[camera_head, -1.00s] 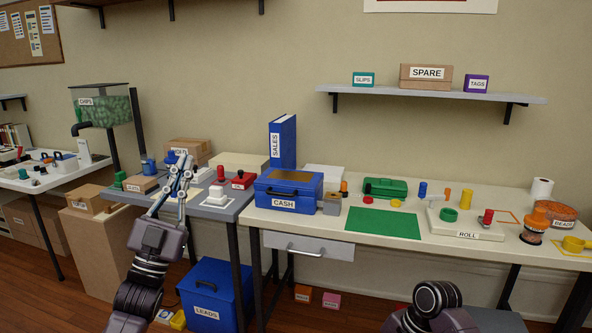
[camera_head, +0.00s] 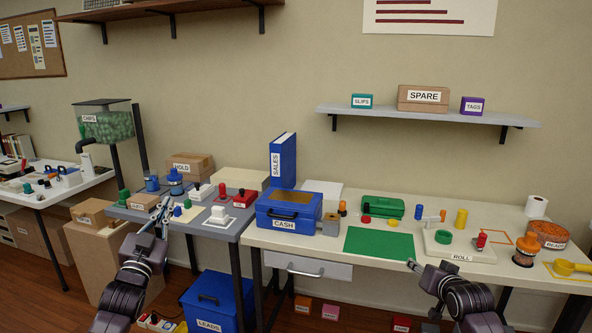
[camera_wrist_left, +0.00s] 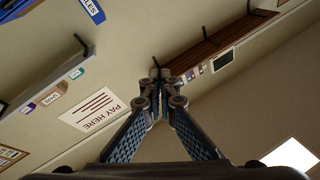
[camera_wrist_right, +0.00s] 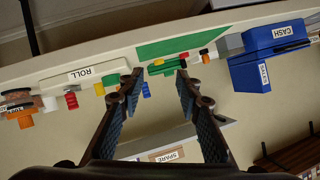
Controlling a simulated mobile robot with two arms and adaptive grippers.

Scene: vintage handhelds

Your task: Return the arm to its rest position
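My left gripper (camera_head: 163,208) is in front of the grey table at the left, its fingers pointing up. In the left wrist view its fingertips (camera_wrist_left: 160,76) meet with nothing between them, against a background of wall and shelves. My right gripper (camera_head: 411,265) is partly in view by the front edge of the cream table; its forearm hides part of it. In the right wrist view its fingers (camera_wrist_right: 158,82) stand well apart, with nothing held between them. Neither gripper is seen holding anything.
The cream table (camera_head: 330,250) carries a blue cash box (camera_head: 287,212), a green mat (camera_head: 378,244) and a roll board (camera_head: 440,248). The grey table (camera_head: 222,234) holds stampers and pads. A blue leads box (camera_head: 208,300) stands below. An open drawer (camera_head: 305,266) juts out.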

